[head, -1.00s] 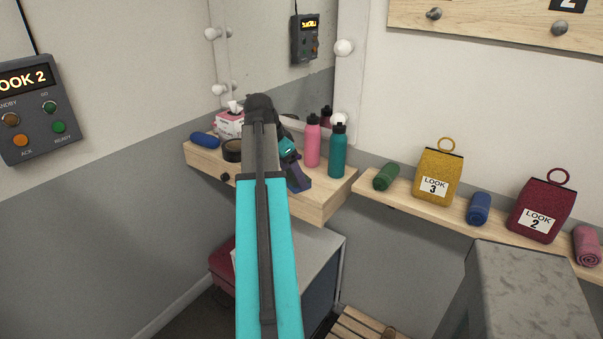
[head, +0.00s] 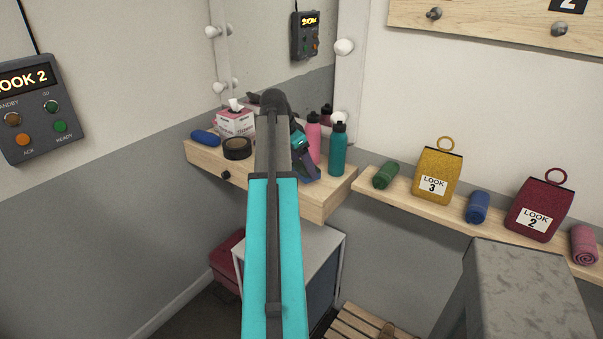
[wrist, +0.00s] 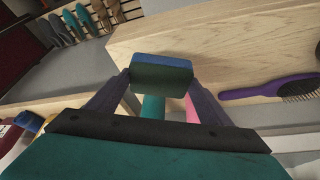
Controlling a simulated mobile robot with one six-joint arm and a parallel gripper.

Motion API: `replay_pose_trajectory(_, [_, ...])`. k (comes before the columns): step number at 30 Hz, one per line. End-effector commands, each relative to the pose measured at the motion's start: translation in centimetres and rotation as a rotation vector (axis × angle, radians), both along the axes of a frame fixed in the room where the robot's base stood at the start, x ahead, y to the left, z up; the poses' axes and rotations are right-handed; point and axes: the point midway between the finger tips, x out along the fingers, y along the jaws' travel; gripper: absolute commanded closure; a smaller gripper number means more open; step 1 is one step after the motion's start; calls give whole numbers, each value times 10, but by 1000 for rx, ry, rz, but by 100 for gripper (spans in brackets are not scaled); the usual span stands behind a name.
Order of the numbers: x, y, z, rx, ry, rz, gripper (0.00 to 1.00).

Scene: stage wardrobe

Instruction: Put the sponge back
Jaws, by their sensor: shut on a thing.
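The sponge (wrist: 162,67) shows in the wrist view as a small block with a blue side and a dark green side. My gripper (wrist: 161,82) is shut on it, with one dark finger at each end. In the wrist view the sponge is in front of the wooden vanity shelf (wrist: 235,55); whether it touches the wood I cannot tell. In the head view my gripper (head: 307,168) is over the right part of that shelf, just left of the teal bottle.
A teal bottle (head: 338,150) and a pink bottle (head: 313,138) stand close to my gripper. Black tape (head: 237,149), a tissue box (head: 234,124) and a blue roll (head: 205,137) are to the left. A purple hairbrush (wrist: 270,90) lies on the shelf.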

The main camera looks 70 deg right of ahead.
Motion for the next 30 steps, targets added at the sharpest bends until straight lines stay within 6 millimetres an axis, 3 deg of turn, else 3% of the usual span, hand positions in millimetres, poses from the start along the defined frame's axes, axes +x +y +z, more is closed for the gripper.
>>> replay_pose_trajectory(2, [-1, -8, 0, 1, 0, -1, 45])
replay_pose_trajectory(15, [-1, -5, -34, 1, 0, 0, 45])
replay_pose_trajectory(30, [-1, -5, -39, 0, 0, 0, 45])
